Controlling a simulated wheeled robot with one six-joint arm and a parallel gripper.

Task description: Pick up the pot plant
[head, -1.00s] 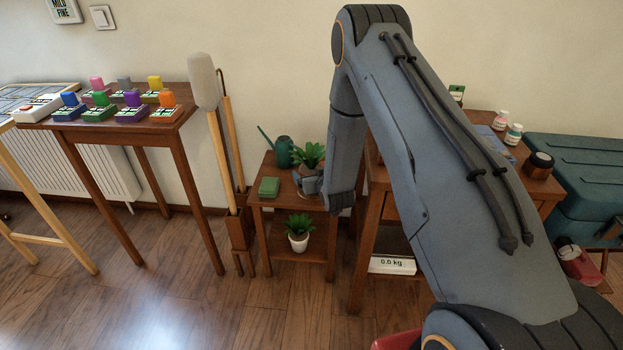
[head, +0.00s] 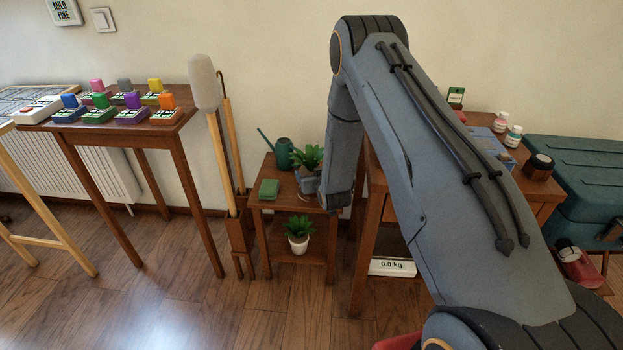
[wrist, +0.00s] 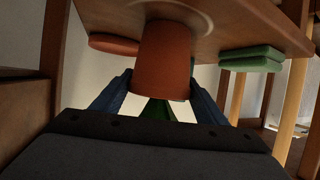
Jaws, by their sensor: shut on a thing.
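A pot plant with green leaves (head: 308,157) is on the top of the small wooden stand. Its terracotta pot (wrist: 163,58) fills the middle of the wrist view, which looks upside down, with green leaves (wrist: 157,110) below it. My gripper (wrist: 160,84) is shut on the pot, one blue finger on each side. The pot's base is at or very close to the stand top; I cannot tell whether it touches. In the head view my gripper (head: 308,182) partly hides the pot. A second plant in a white pot (head: 299,243) stands on the lower shelf.
The stand (head: 262,220) also bears a green watering can (head: 284,153) and a stacked green block (head: 269,189). A terracotta disc (wrist: 115,43) lies near the pot. A taller wooden table (head: 357,265) is close on the right; long-handled tools (head: 222,160) stand on the left.

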